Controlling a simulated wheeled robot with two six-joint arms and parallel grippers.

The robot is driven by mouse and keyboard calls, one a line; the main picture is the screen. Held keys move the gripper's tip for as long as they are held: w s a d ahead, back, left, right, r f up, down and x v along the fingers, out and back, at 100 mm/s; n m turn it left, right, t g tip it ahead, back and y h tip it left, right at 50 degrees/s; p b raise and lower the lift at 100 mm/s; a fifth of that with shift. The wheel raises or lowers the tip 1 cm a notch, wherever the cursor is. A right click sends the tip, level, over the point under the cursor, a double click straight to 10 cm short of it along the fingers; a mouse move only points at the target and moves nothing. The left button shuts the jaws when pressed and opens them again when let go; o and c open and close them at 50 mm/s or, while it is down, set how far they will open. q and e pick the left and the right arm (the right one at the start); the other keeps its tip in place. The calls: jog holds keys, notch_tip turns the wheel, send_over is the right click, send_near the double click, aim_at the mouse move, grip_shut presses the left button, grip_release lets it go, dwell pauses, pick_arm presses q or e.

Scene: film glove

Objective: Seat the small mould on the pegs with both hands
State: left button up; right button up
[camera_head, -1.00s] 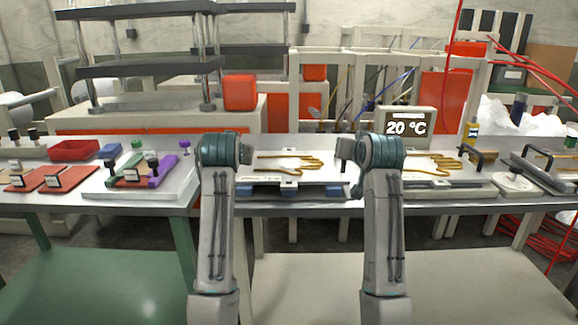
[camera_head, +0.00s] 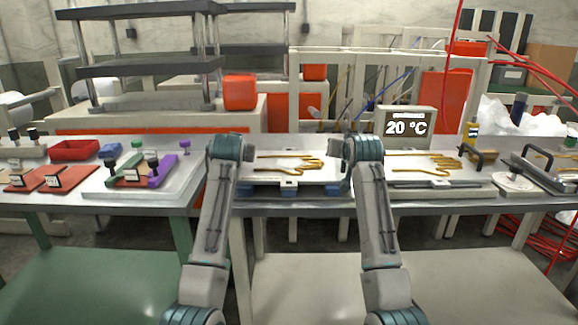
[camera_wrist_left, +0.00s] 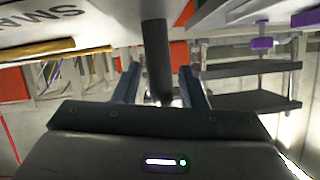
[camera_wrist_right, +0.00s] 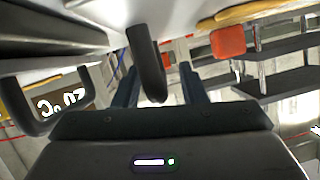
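The small mould (camera_head: 290,172) is a pale plate with a gold hand outline, lying flat between my arms on the middle table in the head view. Blue parts (camera_head: 244,190) show beneath its front edge; the pegs cannot be made out. In the left wrist view my left gripper (camera_wrist_left: 160,88) is open, with a dark upright handle (camera_wrist_left: 156,55) between its fingers and gaps beside it. In the right wrist view my right gripper (camera_wrist_right: 158,90) is open around a dark handle (camera_wrist_right: 146,62). In the head view my wrists hide most of both fingertips.
A similar plate with a gold hand (camera_head: 425,166) and a black handle (camera_head: 469,156) lies to the right. A display (camera_head: 405,123) reading 20 °C stands behind. Red tray (camera_head: 75,150) and small blocks are on the left table. Racks stand at the back.

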pick_arm(q)
grip_shut()
pick_arm(e)
grip_shut()
dwell(0.9)
pick_arm(q)
jog(key=shift+r, duration=0.25)
pick_arm(e)
jog(key=shift+r, duration=0.2)
